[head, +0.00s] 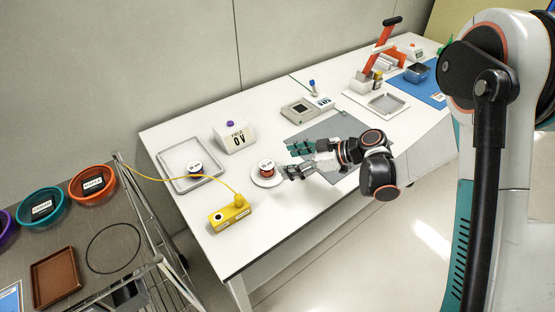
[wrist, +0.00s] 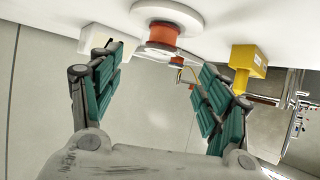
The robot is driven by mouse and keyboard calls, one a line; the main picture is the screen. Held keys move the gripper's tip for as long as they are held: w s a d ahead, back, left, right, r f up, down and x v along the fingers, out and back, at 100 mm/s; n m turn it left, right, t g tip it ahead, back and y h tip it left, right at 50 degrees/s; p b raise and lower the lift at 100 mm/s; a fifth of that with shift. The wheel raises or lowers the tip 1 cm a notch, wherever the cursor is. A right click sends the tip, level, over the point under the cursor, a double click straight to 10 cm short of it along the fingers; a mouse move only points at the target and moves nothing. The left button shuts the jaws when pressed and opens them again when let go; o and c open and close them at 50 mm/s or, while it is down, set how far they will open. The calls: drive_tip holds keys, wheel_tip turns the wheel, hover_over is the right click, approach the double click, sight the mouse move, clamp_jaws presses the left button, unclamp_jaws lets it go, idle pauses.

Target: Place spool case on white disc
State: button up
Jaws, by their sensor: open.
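The spool case (head: 266,167), red-orange with a pale top, stands upright on the round white disc (head: 268,181) on the white table. In the wrist view, which shows the table at the top, the spool case (wrist: 163,34) sits against the white disc (wrist: 192,17). My gripper (head: 293,161) is just right of the spool case in the head view, with its green-padded fingers spread. In the wrist view my gripper (wrist: 158,62) is open and empty, and the spool case appears between and beyond the fingertips. I cannot tell whether a finger touches it.
A yellow box (head: 230,214) with a cable stands front left of the disc. A grey tray (head: 178,182) holding a dark spool and a white "FIELD OV" block (head: 234,137) are behind and left. A grey mat (head: 325,128) lies right. The table's front edge is close.

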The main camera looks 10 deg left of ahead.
drive_tip(key=shift+p+v, duration=0.45)
drive_tip(key=shift+v, duration=1.9)
drive_tip(key=s+d+r+m+t+h, duration=0.2)
drive_tip(key=s+d+r+m+h, duration=0.15)
drive_tip(key=d+r, duration=0.2)
drive_tip(key=s+d+r+m+t+h, duration=0.1)
drive_tip(key=s+d+r+m+h, duration=0.15)
drive_tip(key=d+r+m, duration=0.3)
drive_tip(key=s+d+r+m+t+h, duration=0.1)
drive_tip(key=s+d+r+m+h, duration=0.1)
drive_tip(key=s+d, duration=0.5)
drive_tip(key=s+d+r+m+t+h, duration=0.2)
drive_tip(key=s+d+m, duration=0.4)
drive_tip(key=s, duration=0.3)
drive_tip(key=shift+s+d+r+h, duration=0.3)
drive_tip(key=shift+d+r+h, duration=0.4)
drive_tip(key=shift+h, duration=0.4)
